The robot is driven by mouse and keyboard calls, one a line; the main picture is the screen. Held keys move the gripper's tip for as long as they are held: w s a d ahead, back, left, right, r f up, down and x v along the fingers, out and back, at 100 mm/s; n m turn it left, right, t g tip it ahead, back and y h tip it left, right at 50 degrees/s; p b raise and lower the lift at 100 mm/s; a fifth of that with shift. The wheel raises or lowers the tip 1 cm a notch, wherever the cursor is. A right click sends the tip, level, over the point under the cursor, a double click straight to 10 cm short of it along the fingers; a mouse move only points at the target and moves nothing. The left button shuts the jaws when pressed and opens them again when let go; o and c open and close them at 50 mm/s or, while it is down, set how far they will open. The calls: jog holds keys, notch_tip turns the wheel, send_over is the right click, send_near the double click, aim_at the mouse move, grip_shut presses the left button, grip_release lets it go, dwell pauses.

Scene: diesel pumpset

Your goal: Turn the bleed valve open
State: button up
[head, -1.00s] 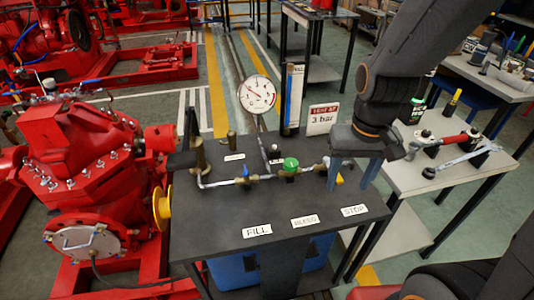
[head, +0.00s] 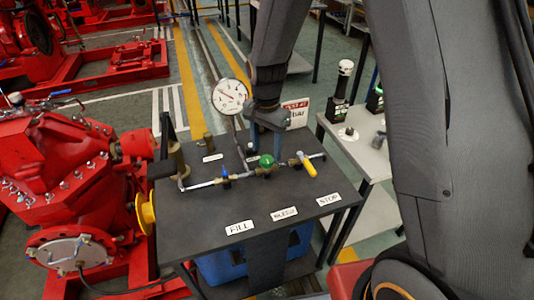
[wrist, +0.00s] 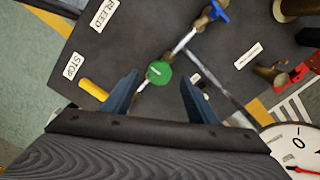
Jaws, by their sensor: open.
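The valve with a round green knob (head: 266,161) sits on the pipe in the middle of the dark bench, behind the BLEED label (head: 284,214). A pale mark crosses the knob's top. My gripper (head: 266,150) points down over this knob, with its blue fingers apart. In the wrist view the green knob (wrist: 158,72) lies between the open fingertips (wrist: 160,86), closer to the left one. I see no grip on it; the height gap cannot be told. The gauge (head: 229,96) stands behind left, and the sign by it (head: 297,112) is partly hidden by my arm.
The blue-handled valve (head: 225,172) is left of the green knob. The yellow lever (head: 308,167) is close on its right, and near the left finger in the wrist view (wrist: 94,90). A brass post (head: 208,142) stands behind. The bench front is clear except for labels.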

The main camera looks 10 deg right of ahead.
aim_at(267, 159)
jog(key=shift+f+p, duration=0.3)
jog(key=shift+f, duration=1.35)
jog(key=c, duration=1.1)
jog(key=shift+o, duration=0.2)
